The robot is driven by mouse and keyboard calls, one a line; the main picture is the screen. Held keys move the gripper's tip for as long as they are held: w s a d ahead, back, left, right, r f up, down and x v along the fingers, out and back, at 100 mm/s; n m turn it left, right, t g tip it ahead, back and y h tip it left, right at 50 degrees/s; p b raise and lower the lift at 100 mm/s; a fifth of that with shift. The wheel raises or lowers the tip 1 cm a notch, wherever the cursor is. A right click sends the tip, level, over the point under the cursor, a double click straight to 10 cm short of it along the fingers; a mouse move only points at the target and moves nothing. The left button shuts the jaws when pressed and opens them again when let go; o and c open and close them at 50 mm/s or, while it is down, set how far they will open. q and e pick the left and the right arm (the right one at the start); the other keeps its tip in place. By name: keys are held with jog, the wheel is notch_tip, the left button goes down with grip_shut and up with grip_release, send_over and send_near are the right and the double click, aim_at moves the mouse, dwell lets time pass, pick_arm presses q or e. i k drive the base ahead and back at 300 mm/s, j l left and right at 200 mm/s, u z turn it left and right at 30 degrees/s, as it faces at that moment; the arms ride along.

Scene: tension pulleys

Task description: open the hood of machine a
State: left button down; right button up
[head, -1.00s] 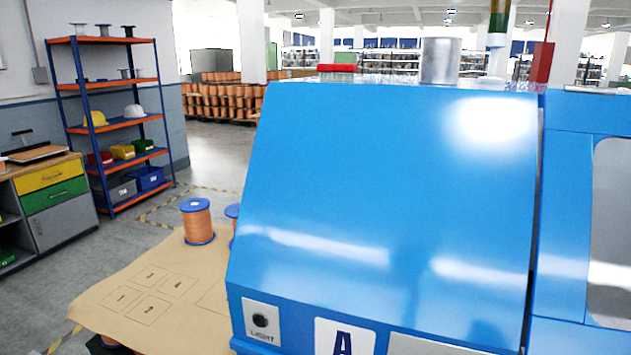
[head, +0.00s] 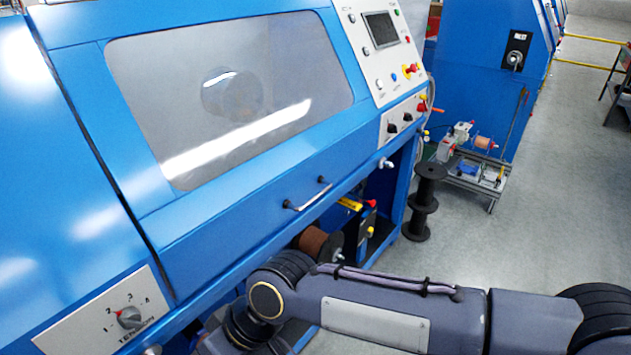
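Machine a fills the left and middle of the head view. Its blue hood (head: 215,235) has a large grey see-through window (head: 300,75) and looks closed. A bar handle (head: 307,194) sits low on the hood's front, with dark mounts at its ends. A round shape shows dimly behind the window. My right arm reaches in from the right, below the handle, and bends down near the lower middle. Its gripper is not in the picture. My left gripper is not in the picture either.
A control panel (head: 388,48) with screen and buttons is right of the hood. A tension dial (head: 130,317) is at lower left. A copper spool (head: 318,243) sits under the hood edge. Black stacked reels (head: 428,203) and a small cart (head: 470,172) stand on the floor.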

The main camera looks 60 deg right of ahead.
aim_at(195, 235)
jog(key=z, duration=2)
jog(key=i+z, duration=0.25)
jog(key=i, duration=0.25)
